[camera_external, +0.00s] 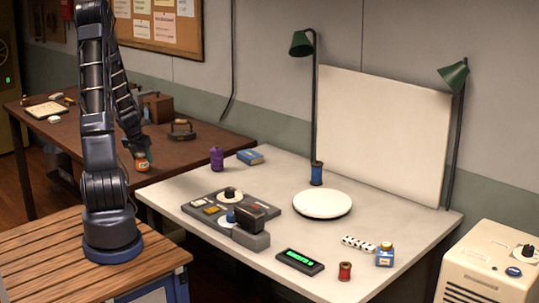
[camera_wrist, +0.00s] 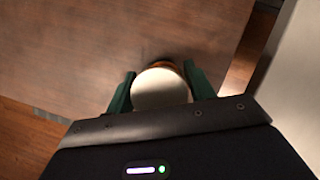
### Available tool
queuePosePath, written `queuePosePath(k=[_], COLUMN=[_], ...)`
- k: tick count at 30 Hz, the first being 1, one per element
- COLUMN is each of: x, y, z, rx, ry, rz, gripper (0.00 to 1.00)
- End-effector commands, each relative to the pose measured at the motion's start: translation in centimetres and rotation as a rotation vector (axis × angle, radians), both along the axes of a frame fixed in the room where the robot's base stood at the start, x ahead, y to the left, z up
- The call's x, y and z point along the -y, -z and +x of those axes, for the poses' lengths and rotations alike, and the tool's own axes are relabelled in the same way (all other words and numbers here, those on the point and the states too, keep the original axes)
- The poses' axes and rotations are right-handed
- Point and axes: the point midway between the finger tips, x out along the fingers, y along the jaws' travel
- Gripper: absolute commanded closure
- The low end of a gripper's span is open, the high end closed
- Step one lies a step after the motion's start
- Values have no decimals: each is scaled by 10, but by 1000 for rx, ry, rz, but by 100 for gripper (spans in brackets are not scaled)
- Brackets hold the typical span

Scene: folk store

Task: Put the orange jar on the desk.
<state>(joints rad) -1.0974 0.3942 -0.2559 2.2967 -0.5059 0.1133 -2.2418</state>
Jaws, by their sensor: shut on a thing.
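The orange jar (camera_external: 142,166) has a pale lid (camera_wrist: 160,89) and is held at the end of my arm. My gripper (camera_external: 139,153) is shut on it. In the wrist view the two green fingers flank the round lid, and only a thin orange rim of the jar shows past it. The jar is over the brown wooden desk (camera_external: 191,154), near its edge; I cannot tell if it touches the top. The pale-topped desk (camera_external: 180,203) stands to the right, apart from the jar.
A flat iron (camera_external: 182,130) and a wooden box (camera_external: 158,107) stand on the brown desk. The pale desk holds a purple spool (camera_external: 216,158), a blue box (camera_external: 250,157), a control panel (camera_external: 217,207), a white disc (camera_external: 322,204) and a black display (camera_external: 299,262).

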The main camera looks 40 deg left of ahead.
Motion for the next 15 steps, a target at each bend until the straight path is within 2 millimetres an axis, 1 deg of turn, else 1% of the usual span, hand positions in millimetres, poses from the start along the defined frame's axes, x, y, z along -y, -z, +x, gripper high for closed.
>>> queuePosePath(k=[1, 4, 12, 15], x=[0, 0, 0, 0], y=[1, 1, 1, -2], z=[0, 0, 0, 0], rx=[-1, 0, 0, 0], ry=[0, 0, 0, 1], rz=[0, 0, 0, 2], gripper=[44, 25, 25, 25])
